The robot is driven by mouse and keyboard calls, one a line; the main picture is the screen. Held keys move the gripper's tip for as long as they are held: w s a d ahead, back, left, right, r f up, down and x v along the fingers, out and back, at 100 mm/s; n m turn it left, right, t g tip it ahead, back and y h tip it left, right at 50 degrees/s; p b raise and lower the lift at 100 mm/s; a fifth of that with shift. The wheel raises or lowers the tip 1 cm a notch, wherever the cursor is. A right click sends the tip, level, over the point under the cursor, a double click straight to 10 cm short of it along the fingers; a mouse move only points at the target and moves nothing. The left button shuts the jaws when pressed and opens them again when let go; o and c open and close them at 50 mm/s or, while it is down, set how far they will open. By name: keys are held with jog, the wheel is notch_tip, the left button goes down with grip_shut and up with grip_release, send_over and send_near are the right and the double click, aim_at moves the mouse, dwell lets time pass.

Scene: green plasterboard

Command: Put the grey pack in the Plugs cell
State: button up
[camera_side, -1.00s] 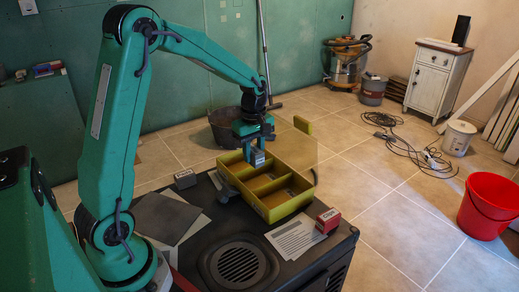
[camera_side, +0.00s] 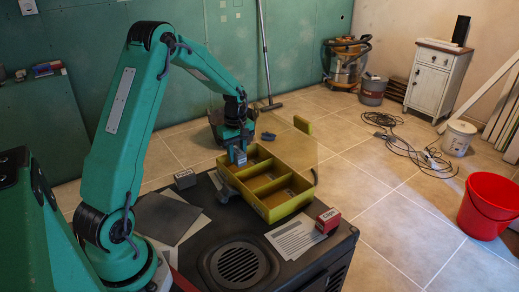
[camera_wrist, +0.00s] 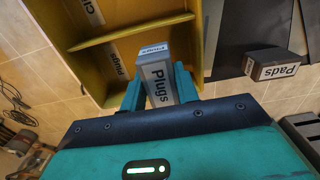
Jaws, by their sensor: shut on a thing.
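My gripper (camera_wrist: 158,92) is shut on the grey pack (camera_wrist: 160,82), which bears the label "Plugs" on two faces. In the side view my gripper (camera_side: 237,142) holds the grey pack (camera_side: 239,157) at the far left end of the yellow divided box (camera_side: 284,208). In the wrist view the pack overlaps the cell with a "Plugs" label (camera_wrist: 118,66) on its floor, near the box's edge. How high the pack is over the cell is hard to tell.
A grey pack marked "Pads" (camera_wrist: 272,64) stands beside the box. A red "Clips" pack (camera_side: 328,220) and a printed sheet (camera_side: 295,238) lie at the front right of the black top. A dark flat sheet (camera_side: 166,217) lies left. The box's low walls and dividers stand close to the pack.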

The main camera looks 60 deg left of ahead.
aim_at(237, 162)
jog(key=shift+f, duration=2)
jog(key=shift+f, duration=0.1)
jog(key=o, duration=1)
notch_tip(237, 162, up, 12)
